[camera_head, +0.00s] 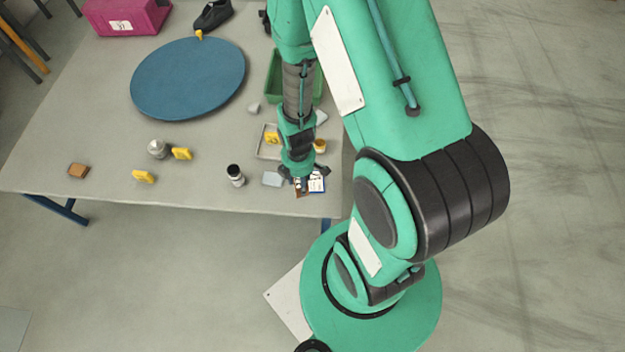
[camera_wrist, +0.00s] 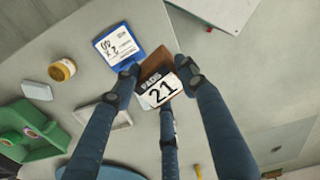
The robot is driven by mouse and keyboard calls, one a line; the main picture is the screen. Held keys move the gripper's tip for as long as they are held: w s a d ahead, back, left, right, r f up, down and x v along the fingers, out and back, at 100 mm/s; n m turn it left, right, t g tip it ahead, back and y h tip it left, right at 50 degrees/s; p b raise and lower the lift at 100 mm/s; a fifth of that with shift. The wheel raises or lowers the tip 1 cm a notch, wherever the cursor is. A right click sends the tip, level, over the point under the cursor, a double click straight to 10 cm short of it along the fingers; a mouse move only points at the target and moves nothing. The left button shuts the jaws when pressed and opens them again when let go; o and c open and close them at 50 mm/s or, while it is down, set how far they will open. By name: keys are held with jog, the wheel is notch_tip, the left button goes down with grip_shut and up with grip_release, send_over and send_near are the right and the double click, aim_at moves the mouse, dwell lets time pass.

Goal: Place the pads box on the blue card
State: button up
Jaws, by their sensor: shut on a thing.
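The pads box (camera_wrist: 160,90), brown with a white label reading "PADS 21", sits between the fingers of my gripper (camera_wrist: 158,84) in the wrist view. In the head view my gripper (camera_head: 300,184) is low over the table's front right part. The blue card (camera_wrist: 119,44), with a white printed face, lies flat beside the box, up and left of it in the wrist view. In the head view the card (camera_head: 317,184) lies just right of my gripper. A finger hides its near corner. I cannot tell whether the box touches the table.
A yellow jar (camera_head: 320,146), a grey tray (camera_head: 259,152) and a green crate (camera_head: 273,92) stand behind my gripper. A light grey block (camera_head: 272,179) and a dark-capped bottle (camera_head: 235,175) are to its left. The table's front edge is close.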

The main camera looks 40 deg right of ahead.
jog(key=s+d+m, duration=0.3)
jog(key=s+m, duration=0.1)
jog(key=s, duration=0.7)
jog(key=shift+w+a+f+b, duration=0.1)
jog(key=shift+w+f+b, duration=0.1)
jog(key=shift+f, duration=1.2)
jog(key=shift+w+a+f+b, duration=0.1)
jog(key=shift+w+f, duration=0.05)
jog(key=shift+f, duration=1.2)
jog(key=b, duration=0.3)
send_over(313, 181)
jog(key=shift+a+f, duration=0.1)
jog(key=shift+f, duration=0.6)
jog(key=shift+f+b, duration=0.5)
jog(key=shift+f, duration=1.3)
